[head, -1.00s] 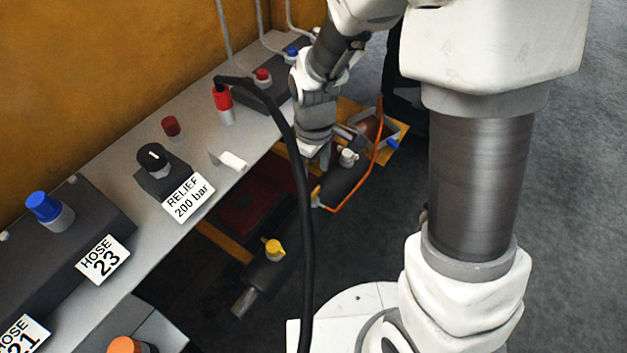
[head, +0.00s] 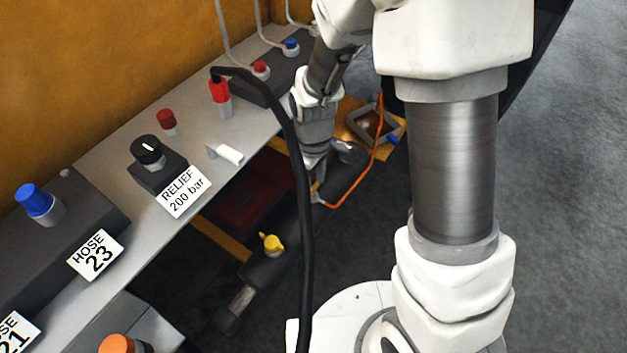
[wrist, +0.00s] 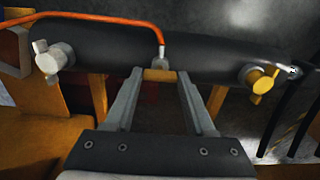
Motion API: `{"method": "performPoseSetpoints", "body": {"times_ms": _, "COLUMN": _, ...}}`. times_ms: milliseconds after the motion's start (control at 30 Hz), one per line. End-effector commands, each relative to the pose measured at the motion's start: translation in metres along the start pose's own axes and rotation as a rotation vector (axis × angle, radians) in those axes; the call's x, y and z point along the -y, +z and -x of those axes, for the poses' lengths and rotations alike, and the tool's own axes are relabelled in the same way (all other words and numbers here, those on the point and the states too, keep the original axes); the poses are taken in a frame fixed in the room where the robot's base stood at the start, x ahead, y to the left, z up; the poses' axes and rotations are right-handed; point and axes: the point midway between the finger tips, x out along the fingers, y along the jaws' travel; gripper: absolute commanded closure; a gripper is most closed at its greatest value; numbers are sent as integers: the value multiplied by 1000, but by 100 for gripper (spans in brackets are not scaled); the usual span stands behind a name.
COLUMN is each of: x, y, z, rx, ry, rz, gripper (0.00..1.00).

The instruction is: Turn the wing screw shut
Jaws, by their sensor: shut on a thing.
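A dark cylinder (head: 277,263) lies low beside the grey bench and spans the wrist view (wrist: 212,62). My gripper (head: 316,180) is at the cylinder's middle. In the wrist view my gripper (wrist: 160,76) is shut on a short yellow bar (wrist: 160,75), just below the orange hose's metal fitting (wrist: 163,63). Whether the bar is a screw's wing, and what is behind it, I cannot tell. A yellow wing screw (wrist: 262,78) sits to its right, also seen in the head view (head: 272,244). A silver wing screw (wrist: 52,60) sits to its left, apart from my fingers.
An orange hose (head: 377,150) rises from the cylinder. A thick black hose (head: 303,200) hangs in front of my gripper in the head view. The bench (head: 110,165) carries valves and a relief knob (head: 148,152). Grey floor is open to the right.

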Motion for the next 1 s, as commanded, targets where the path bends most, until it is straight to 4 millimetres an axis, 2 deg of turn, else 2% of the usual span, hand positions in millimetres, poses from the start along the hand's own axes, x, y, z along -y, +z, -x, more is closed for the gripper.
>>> {"method": "performPoseSetpoints", "body": {"times_ms": 33, "x": 0, "y": 0, "z": 0, "rx": 0, "ry": 0, "rz": 0, "gripper": 76}}
{"method": "performPoseSetpoints", "body": {"times_ms": 167, "x": 0, "y": 0, "z": 0, "rx": 0, "ry": 0, "rz": 0, "gripper": 100}}
{"method": "performPoseSetpoints", "body": {"times_ms": 567, "x": 0, "y": 0, "z": 1, "rx": 0, "ry": -1, "rz": -77, "gripper": 100}}
{"method": "performPoseSetpoints", "body": {"times_ms": 1000, "x": 0, "y": 0, "z": 2, "rx": 1, "ry": -2, "rz": -440, "gripper": 100}}
